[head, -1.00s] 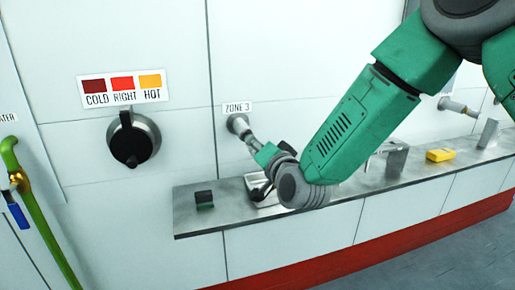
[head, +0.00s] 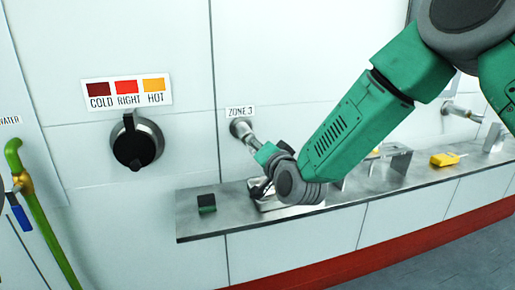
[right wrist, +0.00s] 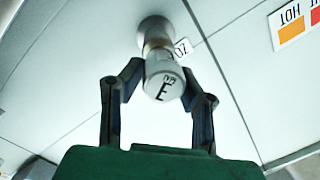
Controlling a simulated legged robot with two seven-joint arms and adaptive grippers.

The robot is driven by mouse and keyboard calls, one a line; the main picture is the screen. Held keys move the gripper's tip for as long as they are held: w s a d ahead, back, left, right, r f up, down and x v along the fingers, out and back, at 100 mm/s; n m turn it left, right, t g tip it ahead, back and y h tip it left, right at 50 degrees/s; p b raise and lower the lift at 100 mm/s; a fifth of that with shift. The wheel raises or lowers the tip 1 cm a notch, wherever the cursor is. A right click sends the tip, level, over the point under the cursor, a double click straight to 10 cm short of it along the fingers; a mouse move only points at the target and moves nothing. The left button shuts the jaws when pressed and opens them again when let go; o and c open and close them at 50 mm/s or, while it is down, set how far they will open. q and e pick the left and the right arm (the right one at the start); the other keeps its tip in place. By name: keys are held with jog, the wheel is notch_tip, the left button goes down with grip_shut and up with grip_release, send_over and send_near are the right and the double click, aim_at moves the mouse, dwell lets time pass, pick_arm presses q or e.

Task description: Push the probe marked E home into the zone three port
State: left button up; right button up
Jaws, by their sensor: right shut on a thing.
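The probe marked E (right wrist: 163,82) is a pale cylinder with a black E on its end cap, seen in the right wrist view. My right gripper (right wrist: 161,75) is shut on it, one finger on each side. The far end of the probe meets the round zone three port (right wrist: 155,27); how deep it sits I cannot tell. In the head view the port (head: 240,127) is on the wall under the ZONE 3 label (head: 240,113), and the probe (head: 250,140) slants down from it to my right gripper (head: 262,153). My left gripper is not in view.
A steel shelf (head: 200,226) runs below the port, with a small dark green block (head: 206,204) and a yellow device (head: 445,159) on it. A green hose (head: 45,220) hangs at left.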

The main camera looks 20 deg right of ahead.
jog(key=shift+w, duration=0.45)
jog(key=o, duration=1.1)
jog(key=shift+s, duration=0.1)
jog(key=shift+s, duration=0.4)
jog(key=s, duration=0.3)
jog(key=s+d, duration=0.1)
jog(key=s, duration=0.6)
jog(key=shift+s+d+r, duration=0.2)
jog(key=shift+s+d, duration=0.1)
jog(key=shift+s, duration=0.1)
jog(key=shift+f, duration=0.1)
